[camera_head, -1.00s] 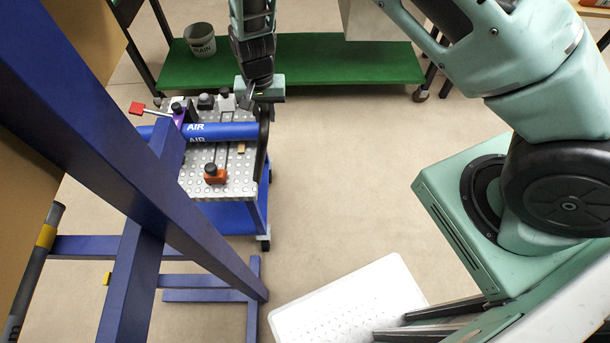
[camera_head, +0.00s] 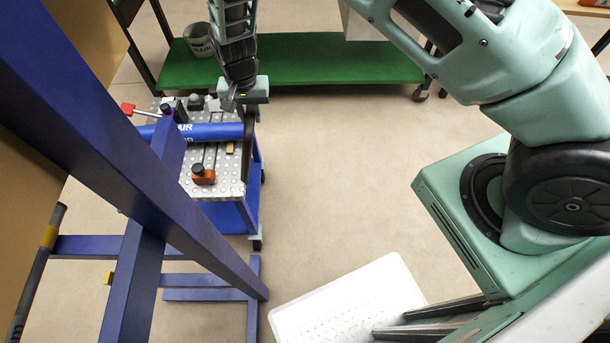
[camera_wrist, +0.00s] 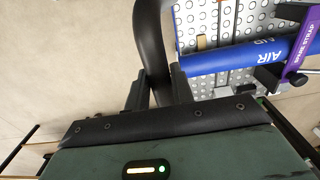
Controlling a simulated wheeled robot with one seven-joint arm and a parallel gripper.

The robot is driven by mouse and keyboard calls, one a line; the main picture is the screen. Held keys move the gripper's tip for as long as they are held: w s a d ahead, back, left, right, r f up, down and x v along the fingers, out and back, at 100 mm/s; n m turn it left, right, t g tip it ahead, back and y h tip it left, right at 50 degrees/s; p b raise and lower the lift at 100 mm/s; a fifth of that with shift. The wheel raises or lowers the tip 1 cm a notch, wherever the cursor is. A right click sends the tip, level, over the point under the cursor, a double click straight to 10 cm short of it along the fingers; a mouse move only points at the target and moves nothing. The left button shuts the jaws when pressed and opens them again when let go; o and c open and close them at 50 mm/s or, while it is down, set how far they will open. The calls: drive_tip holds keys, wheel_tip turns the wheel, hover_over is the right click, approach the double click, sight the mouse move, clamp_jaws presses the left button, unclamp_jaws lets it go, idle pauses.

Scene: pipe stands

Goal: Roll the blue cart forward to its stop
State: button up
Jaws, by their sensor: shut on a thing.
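The blue cart (camera_head: 228,216) stands at left centre in the head view, with a perforated grey top. Its black handle (camera_head: 248,148) runs along the right edge. My gripper (camera_head: 243,103) is at the far part of this handle. In the wrist view, my gripper's two dark fingers (camera_wrist: 158,88) are shut around the black handle bar (camera_wrist: 153,40), and the cart's perforated top (camera_wrist: 213,22) lies beyond it. A blue pipe marked AIR (camera_head: 215,131) lies across the cart top. Any stop for the cart is hidden or cannot be made out.
A blue frame (camera_head: 150,190) stands in front of the cart's left part and hides some of it. A green shelf (camera_head: 330,62) with a grey bucket (camera_head: 198,40) stands behind.

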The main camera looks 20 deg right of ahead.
drive_tip(key=shift+w+a, duration=0.2)
drive_tip(key=shift+a, duration=0.25)
drive_tip(key=shift+w+a, duration=0.2)
drive_tip(key=shift+a, duration=0.25)
drive_tip(key=o, duration=1.8)
drive_tip(key=shift+r, duration=0.1)
wheel_tip(320, 180, up, 8)
drive_tip(key=p, duration=0.5)
drive_tip(key=shift+s+d+p, duration=0.1)
drive_tip(key=shift+p, duration=0.25)
